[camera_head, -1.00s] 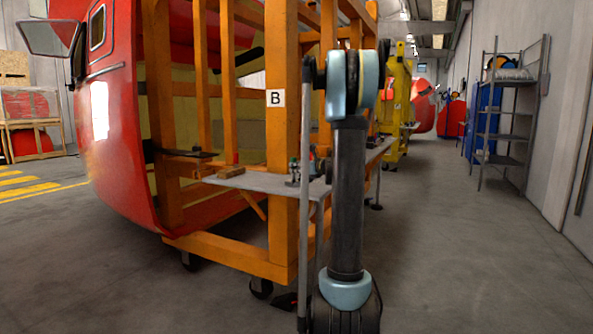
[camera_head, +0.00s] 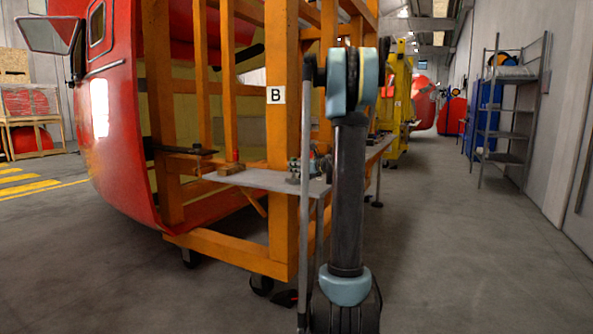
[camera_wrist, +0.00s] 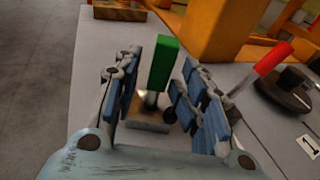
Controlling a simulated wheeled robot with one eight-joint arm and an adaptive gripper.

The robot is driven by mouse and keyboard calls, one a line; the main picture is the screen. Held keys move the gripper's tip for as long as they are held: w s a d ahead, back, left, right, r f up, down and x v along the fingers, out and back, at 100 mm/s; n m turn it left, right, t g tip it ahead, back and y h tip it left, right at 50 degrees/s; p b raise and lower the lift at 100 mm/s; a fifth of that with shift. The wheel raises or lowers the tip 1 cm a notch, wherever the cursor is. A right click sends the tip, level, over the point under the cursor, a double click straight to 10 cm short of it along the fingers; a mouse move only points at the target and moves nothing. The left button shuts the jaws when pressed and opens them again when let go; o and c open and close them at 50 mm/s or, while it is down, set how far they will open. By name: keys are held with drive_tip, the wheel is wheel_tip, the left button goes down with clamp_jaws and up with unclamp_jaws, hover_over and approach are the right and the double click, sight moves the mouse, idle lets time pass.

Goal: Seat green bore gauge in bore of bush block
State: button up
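In the wrist view a green block-shaped handle (camera_wrist: 164,62), seemingly the green bore gauge, stands upright between the blue-padded fingers of my gripper (camera_wrist: 170,85). The fingers look spread, with a gap visible beside the handle; firm contact on both sides does not show. Below the handle a short metal pin shows near a brown-and-grey block (camera_wrist: 147,121), perhaps the bush block. The fingers partly hide this block, and I cannot tell whether the pin is in a bore. In the head view my arm hides the gauge.
A grey shelf (camera_head: 262,180) is fixed by the orange frame (camera_head: 284,215). A red-handled tool (camera_wrist: 262,66) and a black round object (camera_wrist: 290,88) lie right of my gripper. A wooden block (camera_wrist: 120,11) sits farther off. An orange post (camera_wrist: 215,32) rises ahead.

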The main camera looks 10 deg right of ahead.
drive_tip(key=v, duration=1.1)
drive_tip(key=shift+s+d, duration=0.2)
drive_tip(key=shift+s, duration=0.1)
drive_tip(key=s+a+f+n+g+h, duration=0.1)
drive_tip(key=s+a+f+n+g, duration=0.2)
drive_tip(key=s+a+f+n, duration=0.5)
drive_tip(key=s+a+f+n+g+h, duration=0.1)
drive_tip(key=s+a+n+g, duration=0.4)
drive_tip(key=s, duration=0.8)
drive_tip(key=s+d+f+n+g+h, duration=0.1)
drive_tip(key=s+f+n+h, duration=0.1)
drive_tip(key=s+f+n, duration=0.3)
drive_tip(key=s+d+f+n+g+h, duration=0.1)
drive_tip(key=s+f+n, duration=0.3)
drive_tip(key=s, duration=0.6)
drive_tip(key=s+d+f+n+g+h, duration=0.1)
drive_tip(key=s+d+f+n+h, duration=0.2)
drive_tip(key=s+f+n, duration=0.2)
drive_tip(key=s+n, duration=0.2)
drive_tip(key=s, duration=0.1)
drive_tip(key=shift+s+d+f+n, duration=0.15)
drive_tip(key=shift+s+f+n, duration=0.15)
drive_tip(key=shift+f+n, duration=0.1)
